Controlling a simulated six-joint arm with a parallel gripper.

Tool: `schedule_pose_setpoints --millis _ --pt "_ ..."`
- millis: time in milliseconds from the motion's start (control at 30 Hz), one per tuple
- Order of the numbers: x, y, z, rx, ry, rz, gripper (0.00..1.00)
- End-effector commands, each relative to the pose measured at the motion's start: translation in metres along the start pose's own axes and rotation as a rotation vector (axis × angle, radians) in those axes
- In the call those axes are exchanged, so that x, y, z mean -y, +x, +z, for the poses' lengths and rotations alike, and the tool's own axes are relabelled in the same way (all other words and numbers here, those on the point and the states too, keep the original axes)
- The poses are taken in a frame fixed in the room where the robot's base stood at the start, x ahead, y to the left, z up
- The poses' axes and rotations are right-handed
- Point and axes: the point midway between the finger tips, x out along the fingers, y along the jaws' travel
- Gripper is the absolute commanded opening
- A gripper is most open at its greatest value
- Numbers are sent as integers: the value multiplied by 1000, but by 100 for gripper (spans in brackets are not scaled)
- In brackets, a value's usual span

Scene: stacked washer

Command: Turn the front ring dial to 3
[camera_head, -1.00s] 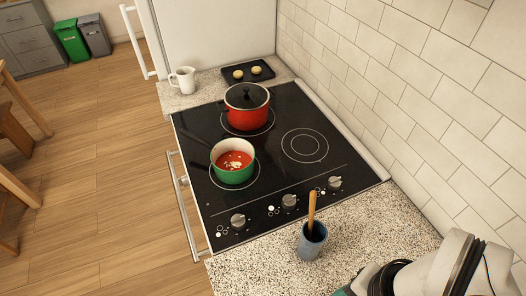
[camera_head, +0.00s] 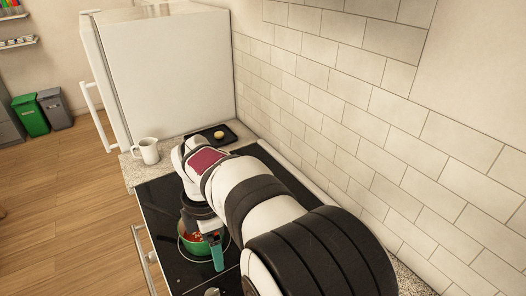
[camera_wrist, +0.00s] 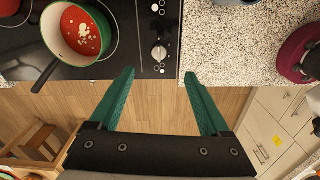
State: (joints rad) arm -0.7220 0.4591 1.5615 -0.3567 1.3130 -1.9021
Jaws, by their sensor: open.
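The front dial (camera_wrist: 159,52) is a round silver knob on the black cooktop near its front edge, in the wrist view. Small ring marks and dots lie beside it; its setting is too small to read. A dial (camera_head: 212,292) is partly cut off at the bottom of the head view. My gripper (camera_wrist: 158,76) is open and empty, its two green fingers spread. In the wrist view the dial lies just beyond the gap between the fingertips, apparently untouched. In the head view a green finger (camera_head: 217,252) shows in front of the green pot.
The green pot (camera_wrist: 82,30) with red soup stands left of the dial, its handle toward the front edge. Speckled counter (camera_wrist: 232,45) lies to the right. In the head view a white mug (camera_head: 147,151) and a dark tray (camera_head: 203,139) stand at the back, beside a tiled wall.

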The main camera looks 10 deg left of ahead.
Motion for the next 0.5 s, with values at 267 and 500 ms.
schedule_pose_setpoints --millis 267,500 --pt "-11 51 -31 20 -310 -76 81" --pt "-5 122 -28 19 -304 -78 81"
